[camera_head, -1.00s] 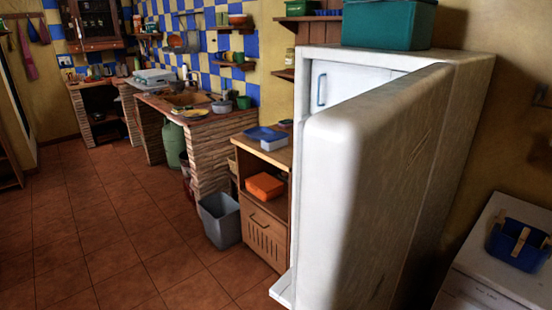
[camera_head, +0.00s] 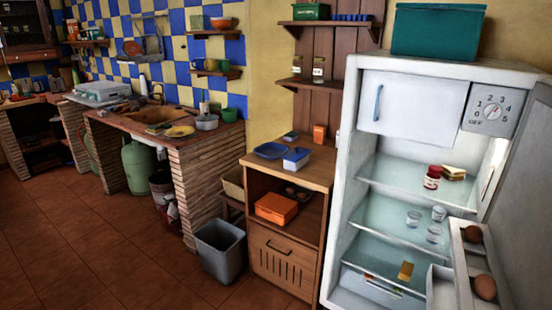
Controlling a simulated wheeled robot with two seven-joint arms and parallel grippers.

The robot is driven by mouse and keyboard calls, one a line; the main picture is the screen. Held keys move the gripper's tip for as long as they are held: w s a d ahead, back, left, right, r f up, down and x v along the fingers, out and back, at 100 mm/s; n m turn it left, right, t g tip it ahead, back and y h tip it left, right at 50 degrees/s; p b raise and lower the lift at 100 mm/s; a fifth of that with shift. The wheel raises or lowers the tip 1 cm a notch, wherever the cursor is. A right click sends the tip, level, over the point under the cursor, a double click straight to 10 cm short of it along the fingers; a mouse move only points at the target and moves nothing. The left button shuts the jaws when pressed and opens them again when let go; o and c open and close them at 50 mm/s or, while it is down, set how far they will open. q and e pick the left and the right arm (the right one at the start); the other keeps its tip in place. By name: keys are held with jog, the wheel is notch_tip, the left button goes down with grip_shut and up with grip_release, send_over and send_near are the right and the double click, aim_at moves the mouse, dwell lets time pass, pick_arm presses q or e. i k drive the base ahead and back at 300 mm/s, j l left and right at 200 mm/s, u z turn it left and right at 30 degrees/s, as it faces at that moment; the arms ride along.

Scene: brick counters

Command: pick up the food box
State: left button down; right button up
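I cannot tell for sure which thing is the food box. A small box with a blue lid and pale sides (camera_head: 296,158) sits on the wooden cabinet top (camera_head: 318,172), beside a flat blue tray (camera_head: 271,150). An orange lidded box (camera_head: 276,208) rests on the open shelf below. A small upright orange box (camera_head: 319,134) stands at the back of the cabinet top. Neither of my grippers is in view.
An open fridge (camera_head: 345,190) holds a red jar (camera_head: 432,178) and several small items; its door (camera_head: 520,200) swings out at right. A teal box (camera_head: 438,31) sits on top. A grey bin (camera_head: 220,250) stands left of the cabinet. Floor at left is clear.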

aim_at(291, 167)
jog(key=j+z, duration=0.1)
jog(key=z, duration=0.3)
jog(key=i+j+z, duration=0.4)
jog(key=j+z, duration=0.2)
jog(key=i+j+z, duration=0.1)
jog(key=j+z, duration=0.2)
